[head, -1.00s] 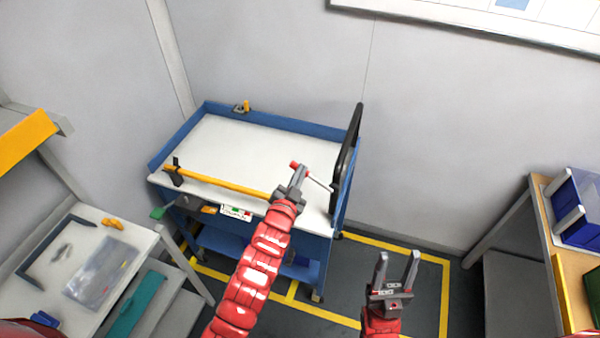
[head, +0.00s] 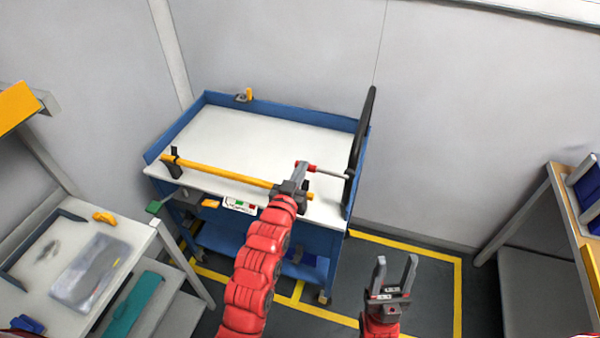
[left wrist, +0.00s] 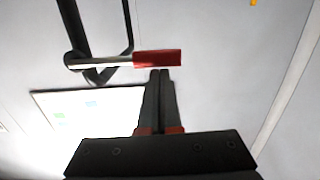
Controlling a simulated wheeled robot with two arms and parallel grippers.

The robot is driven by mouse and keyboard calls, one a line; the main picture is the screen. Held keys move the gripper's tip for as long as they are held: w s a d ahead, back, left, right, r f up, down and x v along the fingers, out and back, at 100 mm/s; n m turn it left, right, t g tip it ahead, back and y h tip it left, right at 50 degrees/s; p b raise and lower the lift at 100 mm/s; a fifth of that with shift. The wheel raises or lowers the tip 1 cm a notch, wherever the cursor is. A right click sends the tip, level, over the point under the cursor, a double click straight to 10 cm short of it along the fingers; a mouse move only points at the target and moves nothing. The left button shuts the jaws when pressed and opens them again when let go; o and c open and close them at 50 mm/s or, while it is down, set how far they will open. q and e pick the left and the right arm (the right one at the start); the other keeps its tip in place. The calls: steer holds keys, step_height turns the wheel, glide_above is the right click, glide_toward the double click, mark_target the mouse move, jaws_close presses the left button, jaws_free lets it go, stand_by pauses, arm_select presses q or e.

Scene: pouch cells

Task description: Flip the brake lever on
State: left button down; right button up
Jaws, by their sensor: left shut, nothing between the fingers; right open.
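The brake lever is a thin grey rod with a red grip (head: 311,168), beside the black push handle (head: 362,130) at the right end of the blue cart. In the left wrist view its red grip (left wrist: 157,58) lies sideways, with the grey rod running left to a dark pivot. My left gripper (head: 301,168) is shut and empty, its fingertips (left wrist: 160,72) right at the red grip. I cannot tell whether they touch it. My right gripper (head: 394,270) is open and empty, low in front of the cart's right side.
The cart (head: 260,150) has a bare white top and a yellow bar (head: 225,173) along its front edge. A bench (head: 45,250) with a clear bag stands at left. Another bench (head: 566,205) with blue bins is at right. Yellow floor lines surround the cart.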

arm_select(q)
step_height(320, 180, down, 4)
steer(key=n+b, duration=0.3)
steer(key=shift+b, duration=0.4)
steer(key=shift+d+f+n+b, duration=0.15)
steer(key=shift+f+n+b, duration=0.5)
steer(key=shift+n+b, duration=0.25)
step_height(320, 180, up, 4)
steer(key=a+p, duration=0.1)
steer(key=a, duration=0.1)
steer(key=v, duration=1)
steer(key=shift+f, duration=0.25)
steer(key=shift+s, duration=0.1)
